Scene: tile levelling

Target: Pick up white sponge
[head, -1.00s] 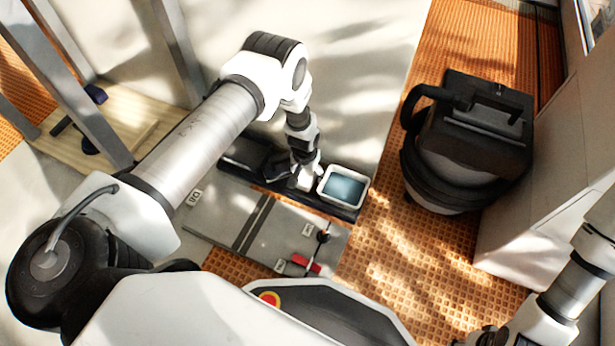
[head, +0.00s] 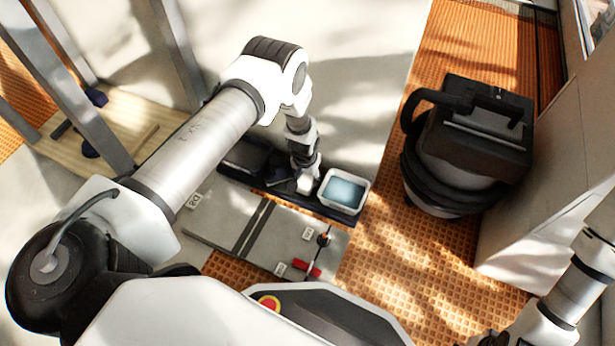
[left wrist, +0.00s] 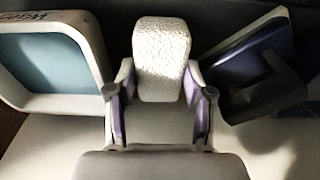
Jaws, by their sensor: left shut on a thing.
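The white sponge (left wrist: 162,62) shows in the left wrist view as a pale, rough-textured block. It stands upright between the two fingers of my left gripper (left wrist: 160,98), which is shut on it. In the head view my left gripper (head: 303,186) is over the dark tray (head: 283,190), just left of a white tub; the sponge is hidden there by the gripper. My right arm shows at the lower right of the head view; its fingers are not clear.
A trowel-like tool (left wrist: 250,60) lies on the other side. Grey tiles (head: 265,232) lie in front.

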